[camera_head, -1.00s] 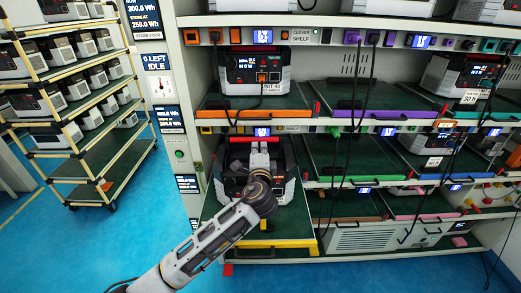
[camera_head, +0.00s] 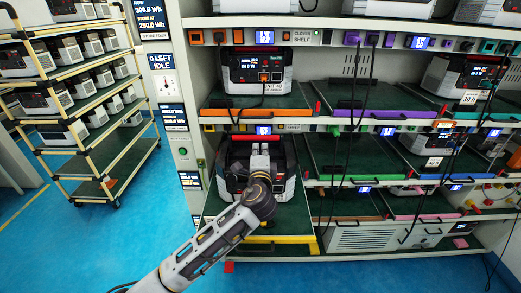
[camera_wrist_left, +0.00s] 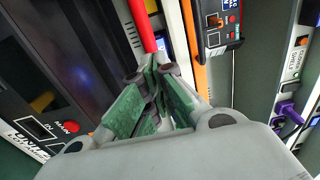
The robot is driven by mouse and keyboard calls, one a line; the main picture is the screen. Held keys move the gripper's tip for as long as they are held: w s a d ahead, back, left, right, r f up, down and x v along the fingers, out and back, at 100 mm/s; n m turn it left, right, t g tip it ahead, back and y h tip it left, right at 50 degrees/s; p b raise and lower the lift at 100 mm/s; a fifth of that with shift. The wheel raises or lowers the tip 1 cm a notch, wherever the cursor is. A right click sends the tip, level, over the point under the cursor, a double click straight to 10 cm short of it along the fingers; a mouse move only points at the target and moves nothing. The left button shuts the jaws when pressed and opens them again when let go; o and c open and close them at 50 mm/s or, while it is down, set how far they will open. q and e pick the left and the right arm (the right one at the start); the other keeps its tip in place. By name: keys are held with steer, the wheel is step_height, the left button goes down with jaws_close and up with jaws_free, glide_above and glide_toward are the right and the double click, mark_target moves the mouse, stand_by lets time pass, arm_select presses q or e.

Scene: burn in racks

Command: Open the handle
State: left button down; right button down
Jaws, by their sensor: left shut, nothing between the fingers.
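A power station (camera_head: 290,170) with a dark front and light sides stands on the yellow-edged tray (camera_head: 288,239), low at the left of the rack. A red bar (camera_head: 240,138) shows at its top; I cannot tell whether it is the handle. My left gripper (camera_head: 260,149) is in front of the unit and hides its middle. In the left wrist view the green-padded fingers (camera_wrist_left: 152,85) are shut and empty. A red bar (camera_wrist_left: 143,25) lies just beyond the fingertips; contact is unclear. The unit's dark panel (camera_wrist_left: 60,70) is at the left. My right gripper is not in view.
An orange-edged tray (camera_head: 240,112) with another power station (camera_head: 254,72) is directly above. Black cables (camera_head: 352,95) hang in front of the trays at the right. A yellow-framed cart (camera_head: 75,95) stands left, with free blue floor (camera_head: 95,235) before it.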

arm_select(q)
steer(key=s+r+b, duration=0.1)
steer(key=s+r, duration=0.1)
steer(key=s, duration=0.6)
steer(key=shift+s, duration=0.35)
steer(key=shift+f, duration=0.1)
